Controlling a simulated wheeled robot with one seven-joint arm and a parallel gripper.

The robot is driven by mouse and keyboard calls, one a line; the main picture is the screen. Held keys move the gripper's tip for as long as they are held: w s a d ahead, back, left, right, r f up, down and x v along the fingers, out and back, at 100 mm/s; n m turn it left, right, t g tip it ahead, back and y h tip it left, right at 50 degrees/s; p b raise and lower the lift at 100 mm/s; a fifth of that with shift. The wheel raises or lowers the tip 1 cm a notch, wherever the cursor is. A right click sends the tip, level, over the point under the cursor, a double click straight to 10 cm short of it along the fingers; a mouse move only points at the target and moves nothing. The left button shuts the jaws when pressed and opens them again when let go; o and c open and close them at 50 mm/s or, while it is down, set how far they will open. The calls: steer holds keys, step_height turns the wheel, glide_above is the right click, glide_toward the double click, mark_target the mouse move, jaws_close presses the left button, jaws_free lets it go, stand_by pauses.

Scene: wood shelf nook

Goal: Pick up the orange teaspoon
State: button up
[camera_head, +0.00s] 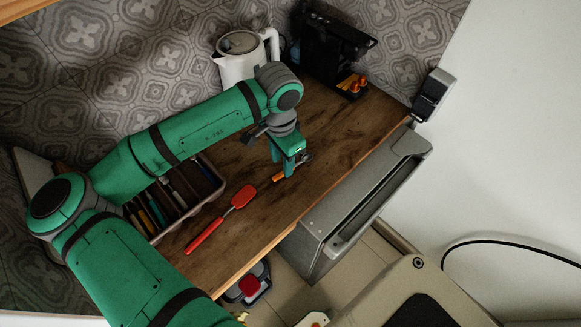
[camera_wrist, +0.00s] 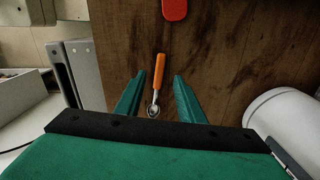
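The orange teaspoon (camera_wrist: 158,72) lies on the wooden counter in the wrist view, its orange handle pointing away and its metal bowl near my fingers. My gripper (camera_wrist: 160,97) is open, with one green finger on each side of the spoon's bowl end and nothing between them touching it that I can see. In the head view my gripper (camera_head: 288,168) points down over the counter, and only part of the orange handle (camera_head: 278,177) shows beside it; the rest of the spoon is hidden.
A red spatula (camera_head: 236,206) lies on the wooden counter (camera_head: 270,215). A cutlery tray (camera_head: 208,190) with several utensils is left of it. A white kettle (camera_head: 238,62) and a black machine (camera_head: 325,48) stand at the back. A grey appliance (camera_head: 360,205) borders the counter's right edge.

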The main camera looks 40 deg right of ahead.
steer(key=shift+d+f, duration=0.15)
steer(key=shift+f, duration=1.7)
jaws_close()
steer(key=shift+r, duration=0.1)
steer(key=shift+r, duration=0.55)
steer(key=s+a+r, duration=0.5)
steer(key=s+r, duration=0.6)
steer(key=s, duration=0.2)
steer(key=shift+a+r, duration=0.15)
steer(key=shift+r, duration=0.25)
